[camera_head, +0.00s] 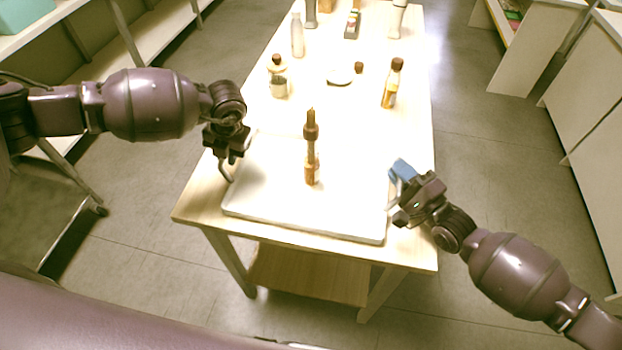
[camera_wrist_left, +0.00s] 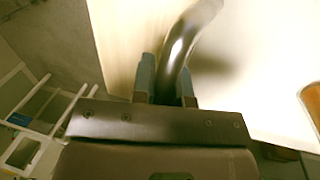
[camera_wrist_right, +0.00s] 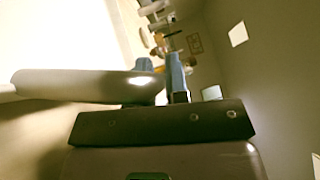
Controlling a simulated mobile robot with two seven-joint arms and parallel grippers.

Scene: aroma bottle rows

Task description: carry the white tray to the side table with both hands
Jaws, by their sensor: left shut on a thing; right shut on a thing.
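The white tray (camera_head: 300,218) lies at the near end of the long wooden table, with a brown dropper bottle (camera_head: 312,168) upright on it. My left gripper (camera_head: 228,165) is at the tray's left edge, shut on its metal handle; in the left wrist view the curved handle (camera_wrist_left: 178,60) sits between the fingers. My right gripper (camera_head: 398,195) is at the tray's right edge, shut on the other handle; in the right wrist view that handle (camera_wrist_right: 90,86) runs between the blue-padded fingers. The tray looks level; whether it touches the tabletop is hard to tell.
Behind the tray on the table (camera_head: 350,120) stand a cork-topped jar (camera_head: 278,80), an amber bottle (camera_head: 392,85), a clear bottle (camera_head: 297,36) and a white dish (camera_head: 340,77). A grey-topped cart (camera_head: 40,210) is at left. White cabinets (camera_head: 590,120) stand at right, across open floor.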

